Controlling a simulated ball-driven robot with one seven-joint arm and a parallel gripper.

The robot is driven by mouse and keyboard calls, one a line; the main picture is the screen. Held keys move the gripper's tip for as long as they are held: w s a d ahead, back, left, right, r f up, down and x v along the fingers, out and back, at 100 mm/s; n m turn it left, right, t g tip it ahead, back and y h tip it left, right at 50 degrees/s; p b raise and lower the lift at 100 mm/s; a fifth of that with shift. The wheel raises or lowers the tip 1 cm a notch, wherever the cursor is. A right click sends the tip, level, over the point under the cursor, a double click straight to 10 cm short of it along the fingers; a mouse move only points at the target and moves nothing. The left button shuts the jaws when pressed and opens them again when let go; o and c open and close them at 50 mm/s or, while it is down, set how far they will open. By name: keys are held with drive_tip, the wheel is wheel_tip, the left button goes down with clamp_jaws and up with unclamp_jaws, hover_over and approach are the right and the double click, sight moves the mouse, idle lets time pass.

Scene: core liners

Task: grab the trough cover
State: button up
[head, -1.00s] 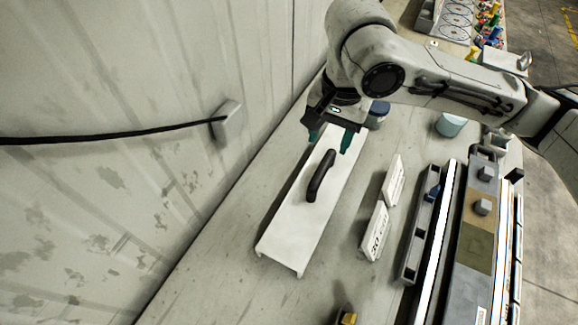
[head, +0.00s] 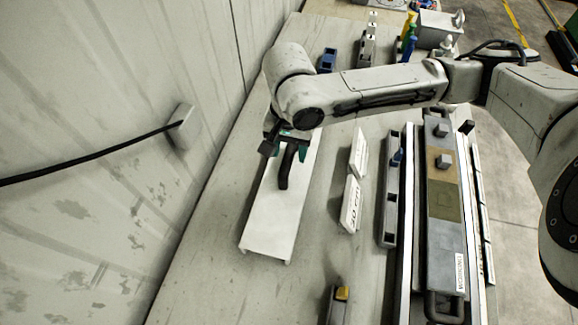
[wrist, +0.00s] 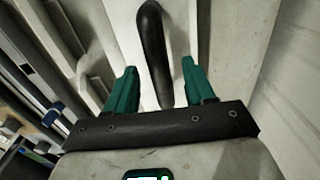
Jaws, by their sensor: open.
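The trough cover (head: 270,218) is a long white channel-shaped piece lying on the bench near the wall, with a black bar handle (head: 287,166) along its middle. In the wrist view the black handle (wrist: 154,50) runs between the two green fingers, with a gap on each side. My gripper (head: 287,155) is open over the far part of the cover, at the handle's far end; its fingers (wrist: 153,92) straddle the handle without visibly pressing on it. My arm hides the cover's far end in the head view.
Two white label blocks (head: 349,205) stand right of the cover. Beyond them lie a grey slotted rail (head: 391,190) and a long core box (head: 443,240). A small block with a yellow top (head: 341,295) sits at the front. A wall box with a black cable (head: 182,127) is at left.

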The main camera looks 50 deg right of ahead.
drive_tip(key=shift+f, duration=0.45)
clamp_jaws()
idle(0.5)
